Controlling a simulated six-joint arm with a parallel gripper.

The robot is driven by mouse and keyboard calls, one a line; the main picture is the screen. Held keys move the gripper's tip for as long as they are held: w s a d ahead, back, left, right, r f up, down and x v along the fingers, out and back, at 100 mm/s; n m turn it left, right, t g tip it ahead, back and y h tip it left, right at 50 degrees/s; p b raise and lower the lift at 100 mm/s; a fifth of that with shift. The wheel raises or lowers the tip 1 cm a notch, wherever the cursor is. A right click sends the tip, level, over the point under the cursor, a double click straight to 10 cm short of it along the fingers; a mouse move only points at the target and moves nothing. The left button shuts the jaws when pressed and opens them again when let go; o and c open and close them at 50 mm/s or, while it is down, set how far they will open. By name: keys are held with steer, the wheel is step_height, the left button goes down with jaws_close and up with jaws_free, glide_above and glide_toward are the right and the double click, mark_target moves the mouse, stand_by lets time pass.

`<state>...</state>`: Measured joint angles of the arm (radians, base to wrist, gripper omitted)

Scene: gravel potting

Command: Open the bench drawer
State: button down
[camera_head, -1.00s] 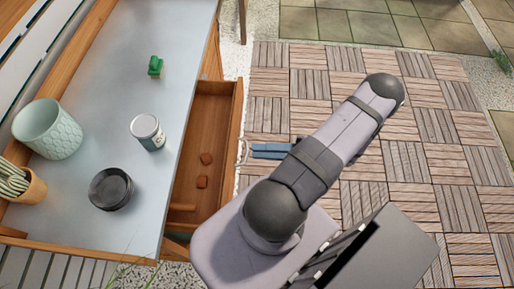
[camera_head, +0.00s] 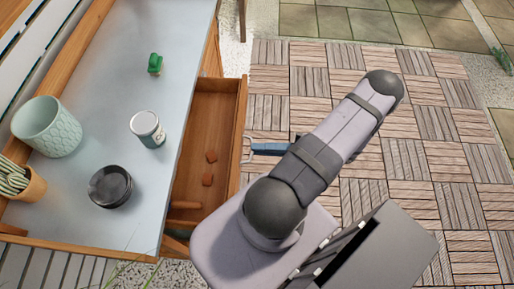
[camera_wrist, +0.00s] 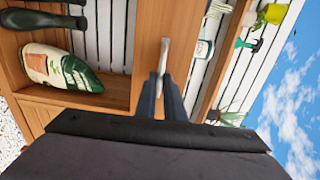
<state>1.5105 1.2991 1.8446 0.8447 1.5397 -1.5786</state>
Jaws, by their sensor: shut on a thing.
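The bench drawer (camera_head: 241,115) is pulled out from the right side of the bench, and its inside shows in the head view. Two small reddish-brown pieces (camera_head: 209,168) and a wooden rod-like piece (camera_head: 184,205) lie in it. A pale bar handle (camera_head: 246,149) is on the drawer's front; it also shows in the wrist view (camera_wrist: 163,57) against the wooden front. My gripper (camera_head: 254,149) is shut on the handle, its blue-grey fingers (camera_wrist: 160,92) reaching it from the outer side. The contact itself is small in the head view.
A bag (camera_wrist: 60,66) lies on a shelf. The paved floor beyond the drawer is clear.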

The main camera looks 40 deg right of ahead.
steer(key=v, duration=0.3)
steer(key=shift+w, duration=0.1)
steer(key=c, duration=1.8)
jaws_free()
steer(key=shift+c, duration=0.2)
steer(key=shift+f+b, duration=0.1)
steer(key=shift+b, duration=0.2)
